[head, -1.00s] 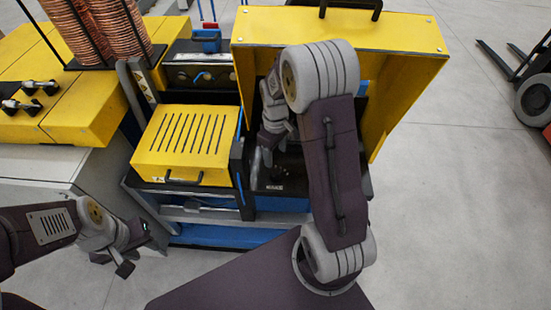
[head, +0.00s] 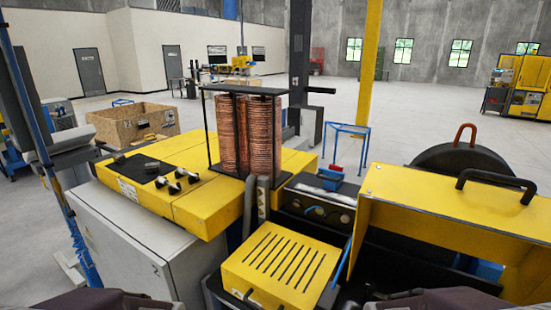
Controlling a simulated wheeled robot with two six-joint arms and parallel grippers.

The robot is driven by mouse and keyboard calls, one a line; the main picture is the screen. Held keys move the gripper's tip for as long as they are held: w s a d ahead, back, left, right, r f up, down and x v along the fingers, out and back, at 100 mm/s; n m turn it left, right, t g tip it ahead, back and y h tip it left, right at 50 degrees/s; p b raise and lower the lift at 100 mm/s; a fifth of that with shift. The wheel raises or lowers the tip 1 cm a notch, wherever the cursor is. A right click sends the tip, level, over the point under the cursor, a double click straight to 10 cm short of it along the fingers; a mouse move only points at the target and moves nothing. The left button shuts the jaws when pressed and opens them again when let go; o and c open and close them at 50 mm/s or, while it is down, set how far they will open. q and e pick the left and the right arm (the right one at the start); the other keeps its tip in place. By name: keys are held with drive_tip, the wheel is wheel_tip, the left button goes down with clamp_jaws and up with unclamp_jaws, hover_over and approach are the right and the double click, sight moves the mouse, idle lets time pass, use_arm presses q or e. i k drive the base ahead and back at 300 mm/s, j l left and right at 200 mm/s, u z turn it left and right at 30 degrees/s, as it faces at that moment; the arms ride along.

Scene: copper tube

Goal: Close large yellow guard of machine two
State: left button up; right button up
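The large yellow guard (head: 430,208) stands raised at the right of the head view, its hollow underside open over the dark machine bed. A black handle (head: 497,178) sits on its upper edge. Parts of my arms show only at the bottom edge. A dark piece of what looks like my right gripper (head: 392,297) shows low under the open guard, mostly cut off, and its fingers cannot be made out. My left gripper is out of view.
A smaller slotted yellow guard (head: 282,268) lies shut left of the opening. Copper coils (head: 248,135) stand on the yellow table behind it. Open floor lies beyond the machine.

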sight(511, 228)
drive_tip(key=z, duration=1.5)
